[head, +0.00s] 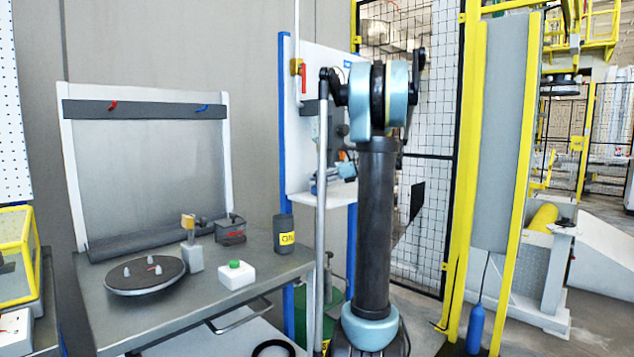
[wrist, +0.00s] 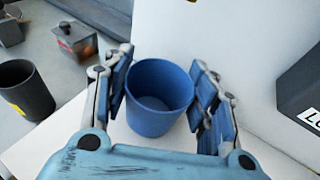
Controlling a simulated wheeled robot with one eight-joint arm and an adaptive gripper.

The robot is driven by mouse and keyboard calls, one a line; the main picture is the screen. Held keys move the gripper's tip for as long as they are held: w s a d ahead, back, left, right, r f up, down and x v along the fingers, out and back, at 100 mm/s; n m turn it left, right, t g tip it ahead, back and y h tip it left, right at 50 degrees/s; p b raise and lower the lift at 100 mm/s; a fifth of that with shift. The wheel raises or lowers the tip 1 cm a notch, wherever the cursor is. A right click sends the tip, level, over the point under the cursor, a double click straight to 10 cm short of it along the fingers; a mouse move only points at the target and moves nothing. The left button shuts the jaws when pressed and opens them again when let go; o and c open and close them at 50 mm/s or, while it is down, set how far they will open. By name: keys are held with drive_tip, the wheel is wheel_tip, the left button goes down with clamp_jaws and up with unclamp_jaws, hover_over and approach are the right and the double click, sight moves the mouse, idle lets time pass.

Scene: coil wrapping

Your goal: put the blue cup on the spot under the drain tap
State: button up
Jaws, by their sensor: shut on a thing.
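The blue cup (wrist: 160,98) stands upright and empty between the two fingers of my gripper (wrist: 165,100) in the wrist view. My gripper is shut on it, with a finger pad at each side. The cup is over a white shelf (wrist: 32,151); I cannot tell whether its base touches it. In the head view my arm hides most of the gripper and cup. A red-handled valve (head: 299,68) with a yellow body is on the back panel; I cannot tell if it is the drain tap. I cannot make out the spot.
A dark container with a yellow label (head: 284,232) stands at the grey table's (head: 160,305) right edge. A grey box (head: 230,228), a white box with a green button (head: 236,274) and a round plate (head: 146,281) are on the table. A dark box (wrist: 300,102) is right of the cup.

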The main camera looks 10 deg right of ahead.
drive_tip(key=shift+f, duration=0.2)
drive_tip(key=o, duration=1)
drive_tip(key=shift+c, duration=0.2)
drive_tip(key=v, duration=1.2)
drive_tip(key=shift+r, duration=0.1)
